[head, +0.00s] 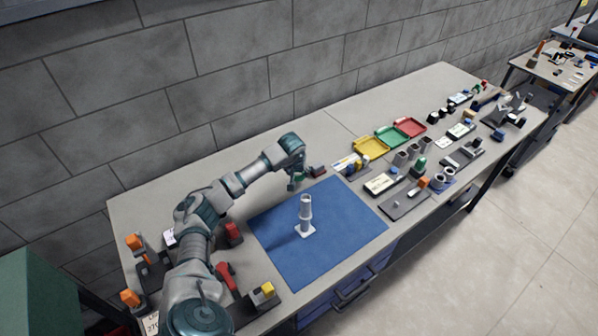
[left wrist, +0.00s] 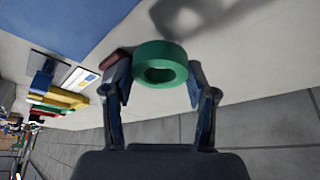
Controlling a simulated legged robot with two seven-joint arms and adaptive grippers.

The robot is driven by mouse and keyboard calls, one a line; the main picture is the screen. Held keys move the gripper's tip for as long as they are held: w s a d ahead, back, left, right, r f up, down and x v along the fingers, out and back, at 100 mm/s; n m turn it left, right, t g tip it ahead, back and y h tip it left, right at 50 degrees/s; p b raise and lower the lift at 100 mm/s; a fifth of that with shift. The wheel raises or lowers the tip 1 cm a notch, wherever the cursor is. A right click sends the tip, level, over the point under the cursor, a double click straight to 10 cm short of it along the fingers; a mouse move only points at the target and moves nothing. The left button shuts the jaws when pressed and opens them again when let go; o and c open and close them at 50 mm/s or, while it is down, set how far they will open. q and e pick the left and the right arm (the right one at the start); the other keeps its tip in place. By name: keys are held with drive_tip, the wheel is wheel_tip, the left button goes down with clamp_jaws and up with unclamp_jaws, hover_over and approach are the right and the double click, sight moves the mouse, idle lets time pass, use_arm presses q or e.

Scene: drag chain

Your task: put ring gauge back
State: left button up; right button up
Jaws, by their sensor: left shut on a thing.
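My left gripper (head: 298,181) is at the back edge of the blue mat, a little above the table. It is shut on a green ring, which I take as the ring gauge (left wrist: 160,51). In the left wrist view the ring sits between the two fingertips, its hole facing the camera. In the head view the ring is small and partly hidden by the fingers. A grey stepped cylinder (head: 305,207) stands upright on a white base (head: 305,231) on the mat, apart from the gripper. My right gripper is not in view.
The blue mat (head: 345,238) is otherwise clear. A dark red block (head: 318,171) lies just right of the gripper. Yellow (head: 371,146), green (head: 392,136) and red (head: 411,126) trays, with several gauges and blocks, stand further right. A grey wall runs behind the table.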

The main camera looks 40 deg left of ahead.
sight(298, 184)
use_arm(q)
drive_tip(key=shift+a+f, duration=0.2)
drive_tip(key=shift+f, duration=0.1)
drive_tip(key=shift+d+f+b, duration=0.2)
drive_tip(key=shift+d+b, duration=0.15)
drive_tip(key=shift+d, duration=0.2)
drive_tip(key=shift+f, duration=0.1)
drive_tip(key=shift+a+f, duration=0.4)
drive_tip(key=shift+f, duration=0.1)
drive_tip(key=shift+f+b, duration=0.15)
drive_tip(key=shift+b, duration=0.15)
drive_tip(key=shift+d+f, duration=0.15)
drive_tip(key=shift+d, duration=0.15)
drive_tip(key=shift+a+f+b, duration=0.1)
drive_tip(key=shift+f+b, duration=0.15)
drive_tip(key=shift+b, duration=0.05)
drive_tip(key=shift+a+f, duration=0.1)
drive_tip(key=shift+f, duration=0.15)
